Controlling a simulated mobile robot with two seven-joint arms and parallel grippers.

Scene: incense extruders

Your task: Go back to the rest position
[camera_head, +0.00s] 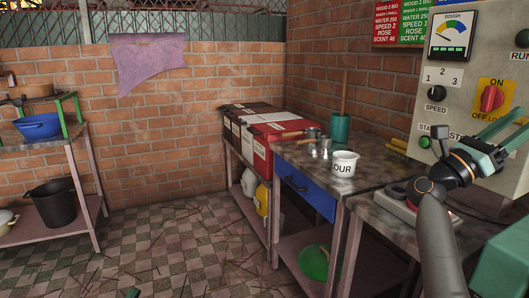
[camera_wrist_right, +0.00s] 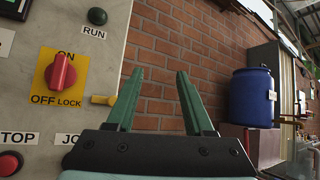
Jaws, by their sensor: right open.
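My right gripper (camera_wrist_right: 160,73) is open and empty in the right wrist view, with its two green fingers apart. Behind the fingers are the brick wall (camera_wrist_right: 200,40) and the edge of a grey control panel (camera_wrist_right: 30,110). On the panel, left of the fingers, is a red rotary switch (camera_wrist_right: 61,72) on a yellow ON / OFF LOCK plate. In the head view my right arm comes in at the lower right, in front of the same panel (camera_head: 465,75), and its green end part runs out at the right edge.
A metal table (camera_head: 375,170) with a white flour tub (camera_head: 344,164) stands right of centre, beside red and dark boxes (camera_head: 265,145). A shelf (camera_head: 65,205) with a blue basin (camera_head: 38,126) is at left. A blue barrel (camera_wrist_right: 251,98) is at right in the wrist view. The checkered floor (camera_head: 180,230) has scattered sticks.

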